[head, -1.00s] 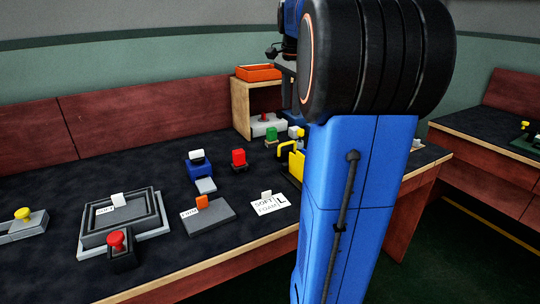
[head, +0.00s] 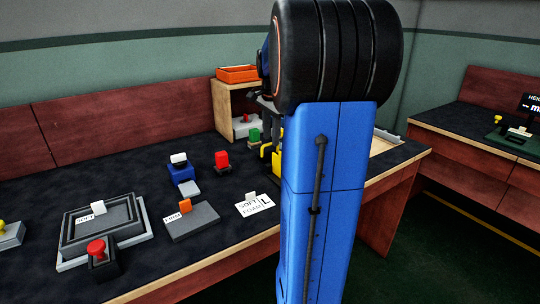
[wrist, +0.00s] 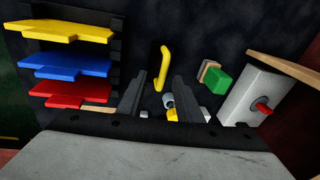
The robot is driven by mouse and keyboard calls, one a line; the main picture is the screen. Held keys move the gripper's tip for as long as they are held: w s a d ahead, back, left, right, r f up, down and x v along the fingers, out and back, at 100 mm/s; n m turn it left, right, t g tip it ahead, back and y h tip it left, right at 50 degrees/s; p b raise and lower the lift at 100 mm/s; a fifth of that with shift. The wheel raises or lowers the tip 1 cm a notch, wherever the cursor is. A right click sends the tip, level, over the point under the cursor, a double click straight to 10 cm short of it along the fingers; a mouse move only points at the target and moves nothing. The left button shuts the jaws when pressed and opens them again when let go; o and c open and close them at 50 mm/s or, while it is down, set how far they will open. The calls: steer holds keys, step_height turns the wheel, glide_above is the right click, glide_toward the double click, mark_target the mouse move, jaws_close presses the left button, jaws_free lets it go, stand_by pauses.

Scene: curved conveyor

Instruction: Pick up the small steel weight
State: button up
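My gripper (wrist: 160,78) points down at the dark bench in the wrist view, its two dark fingers apart. A small grey round piece (wrist: 168,100) shows low between the fingers, partly hidden; it may be the steel weight, but I cannot tell for sure. Yellow and white bits lie just below it, cut off by the gripper body. A yellow handle (wrist: 160,66) stands beyond the fingertips. In the head view my blue arm hides most of the gripper and the spot under it; no steel weight can be made out there.
A green block (wrist: 218,80) and a grey box with a red button (wrist: 262,107) stand right of the fingers. Red, blue and yellow shelves (wrist: 70,65) stand left. An orange tray (head: 238,73) tops a wooden shelf.

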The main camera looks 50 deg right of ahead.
mark_target(270, 144)
steer(key=f, duration=0.3)
steer(key=w+f, duration=0.1)
steer(key=shift+d+f, duration=0.25)
steer(key=shift+f, duration=0.15)
jaws_close()
